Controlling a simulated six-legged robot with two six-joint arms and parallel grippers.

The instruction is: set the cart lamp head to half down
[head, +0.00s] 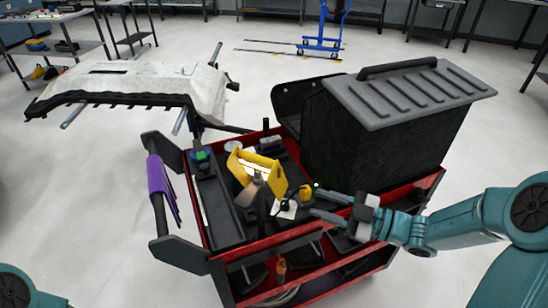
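The yellow lamp head (268,172) with a bright white lit face is on the red cart (402,205), left of the black box. It looks tilted; its exact angle is hard to tell. My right gripper (315,202) reaches in from the right over the cart's near side. Its two fingers are apart with a gap between them, and I see nothing held. Its tips are just right of a small yellow part (305,192), and I cannot tell whether they touch it. The lamp head is farther left, apart from the fingers. My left gripper is out of view; only a bit of that arm shows at bottom left.
A large black box with a grey ribbed lid (410,92) fills the cart's right side, close to my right arm. A purple cloth (163,188) hangs on the cart's left handle. A white panel (140,85) stands behind left. Floor around is mostly clear.

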